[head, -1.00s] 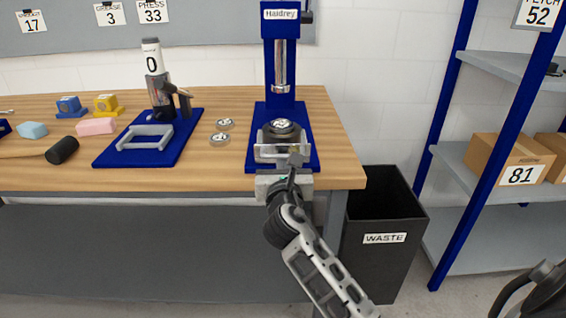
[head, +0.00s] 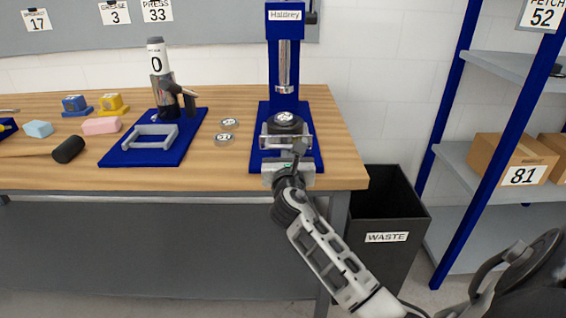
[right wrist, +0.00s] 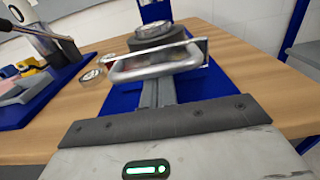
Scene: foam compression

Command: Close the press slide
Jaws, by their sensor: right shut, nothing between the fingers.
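The blue press (head: 285,65) stands near the right end of the wooden bench, its silver ram (head: 284,88) above the slide. The press slide (head: 264,141) sits at the front of the blue base, with a round dark piece with a silver top (head: 287,122) over it. In the right wrist view the slide's grey handle (right wrist: 155,68) and its rail (right wrist: 157,92) show just beyond my gripper. My right gripper (head: 299,148) is shut and empty, at the front of the slide; whether it touches the handle I cannot tell. My left gripper is not in view.
A second blue stand (head: 185,150) with a grey handle is left of the press. Silver discs (head: 224,139) lie between them. A mallet (head: 68,149) and foam blocks (head: 101,125) lie farther left. A black waste bin (head: 386,238) and shelf stand right.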

